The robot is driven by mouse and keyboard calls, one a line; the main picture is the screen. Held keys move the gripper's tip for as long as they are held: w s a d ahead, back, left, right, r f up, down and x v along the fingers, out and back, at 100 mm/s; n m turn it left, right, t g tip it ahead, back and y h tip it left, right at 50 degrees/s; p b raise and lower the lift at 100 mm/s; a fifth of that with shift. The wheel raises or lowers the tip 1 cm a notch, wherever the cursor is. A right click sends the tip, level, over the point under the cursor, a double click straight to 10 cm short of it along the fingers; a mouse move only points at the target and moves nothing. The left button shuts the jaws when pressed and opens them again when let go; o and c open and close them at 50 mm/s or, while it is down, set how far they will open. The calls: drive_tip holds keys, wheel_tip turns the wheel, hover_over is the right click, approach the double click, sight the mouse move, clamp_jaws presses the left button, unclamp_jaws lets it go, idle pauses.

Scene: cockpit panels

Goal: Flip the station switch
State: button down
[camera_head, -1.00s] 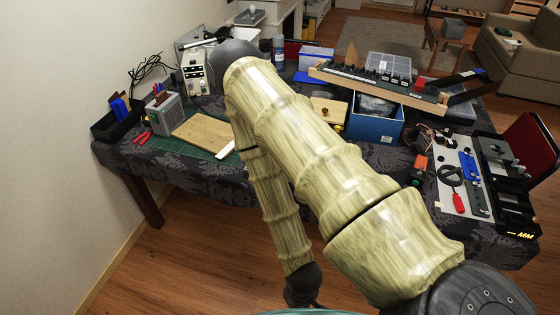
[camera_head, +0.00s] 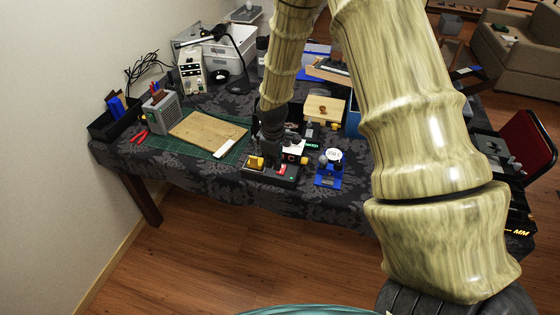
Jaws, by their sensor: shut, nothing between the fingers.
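My gripper (camera_head: 271,145) is dark and points down at the near middle of the table, under my pale forearm. It looks shut and empty. Just below it is a black panel (camera_head: 281,180) with a yellow part (camera_head: 256,162) and a red rocker (camera_head: 282,169). The gripper hides part of this panel, and I cannot tell whether it touches it. A pale station box (camera_head: 191,70) with dark knobs stands at the back left, far from my gripper. I cannot tell which switch is the station's.
A blue gauge stand (camera_head: 329,170) is right of the panel. A wooden board (camera_head: 205,132) lies on a green mat (camera_head: 163,148) to the left. A wooden box (camera_head: 324,108) stands behind. My upper arm covers the table's right side.

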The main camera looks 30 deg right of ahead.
drive_tip(key=w+d+r+n, duration=0.1)
drive_tip(key=w+d+r, duration=0.2)
drive_tip(key=r, duration=0.4)
drive_tip(key=shift+w+d+h, duration=0.3)
drive_tip(key=shift+w+d, duration=0.05)
drive_tip(key=shift+d, duration=0.35)
drive_tip(key=shift+w+d+f+p, duration=0.2)
drive_tip(key=shift+f+p, duration=0.65)
drive_tip(key=shift+f, duration=1.4)
drive_tip(key=shift+w+d+f+p, duration=0.2)
drive_tip(key=shift+f+p, duration=0.7)
drive_tip(key=shift+f, duration=1.4)
drive_tip(key=shift+w+d+f+p, duration=0.15)
drive_tip(key=shift+f+p, duration=0.7)
drive_tip(key=shift+f, duration=1.4)
drive_tip(key=shift+d+f, duration=0.1)
drive_tip(key=shift+f, duration=0.1)
